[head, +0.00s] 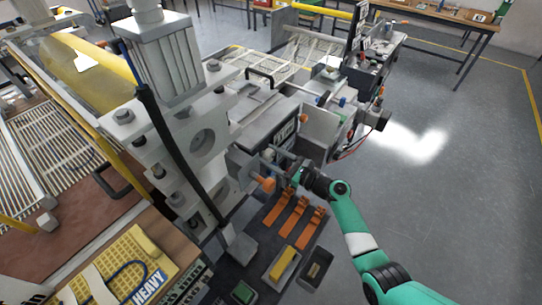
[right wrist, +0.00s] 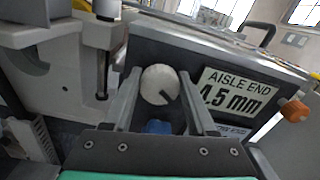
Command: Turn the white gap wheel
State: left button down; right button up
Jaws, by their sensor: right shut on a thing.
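The white gap wheel (right wrist: 160,84) is a round pale knob with a dark mark on its face. It shows in the right wrist view, on the dark side of the machine, left of a plate reading "AISLE END 4.5 mm" (right wrist: 237,92). My right gripper (right wrist: 159,78) has one finger on each side of the wheel and is shut on it. In the head view my right gripper (head: 288,168) is at the machine's side, and I cannot make out the wheel there. My left gripper is not in view.
An orange knob (right wrist: 293,110) sticks out right of the plate in the right wrist view. In the head view, orange tools (head: 296,222) lie on a dark surface below my gripper, near a yellow block (head: 283,264). Open grey floor (head: 450,180) lies to the right.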

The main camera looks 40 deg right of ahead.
jog(key=n+b, duration=0.1)
jog(key=n, duration=0.2)
jog(key=shift+a+f+n+b, duration=0.1)
jog(key=shift+n+b, duration=0.3)
jog(key=n+b, duration=0.1)
jog(key=n, duration=0.2)
jog(key=shift+f+n+b, duration=0.1)
jog(key=shift+n+b, duration=0.2)
jog(key=shift+b, duration=0.05)
jog(key=n+b, duration=0.2)
jog(key=n, duration=0.2)
jog(key=shift+a+f, duration=0.1)
jog(key=shift+n+b, duration=0.9)
jog(key=shift+n, duration=0.7)
jog(key=o, duration=1.4)
jog(key=shift+c, duration=0.2)
